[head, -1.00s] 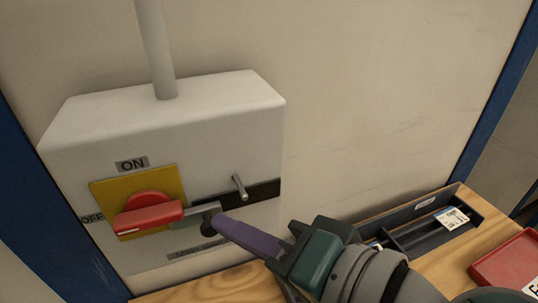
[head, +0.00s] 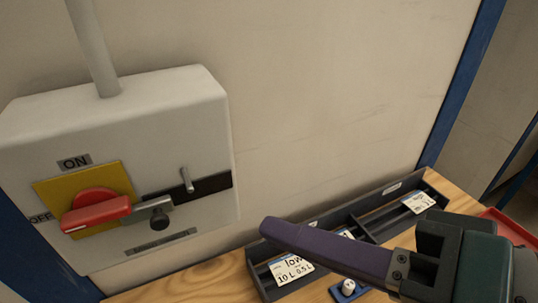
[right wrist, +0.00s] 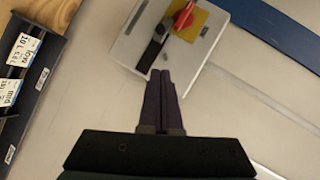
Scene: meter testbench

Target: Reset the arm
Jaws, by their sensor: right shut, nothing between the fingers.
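My right gripper (head: 272,230) is shut and empty, its dark purple fingers pointing left across the head view. It stands clear of the switch box (head: 190,95), to its lower right. In the right wrist view the closed fingertips (right wrist: 161,77) show just below the box in the picture. The box carries a red handle (head: 95,214) on a yellow plate (head: 50,190). The handle lies about level, near the OFF label (head: 40,218) and below the ON label (head: 75,162). A grey latch piece (head: 153,204) sits at the handle's right end. My left gripper is not in view.
A dark divided tray (head: 330,222) with white labels stands on the wooden bench (head: 215,277) by the wall, below and behind my right gripper. A small blue item with a white knob (head: 348,287) lies in front of it. A red tray (head: 508,228) shows at the right.

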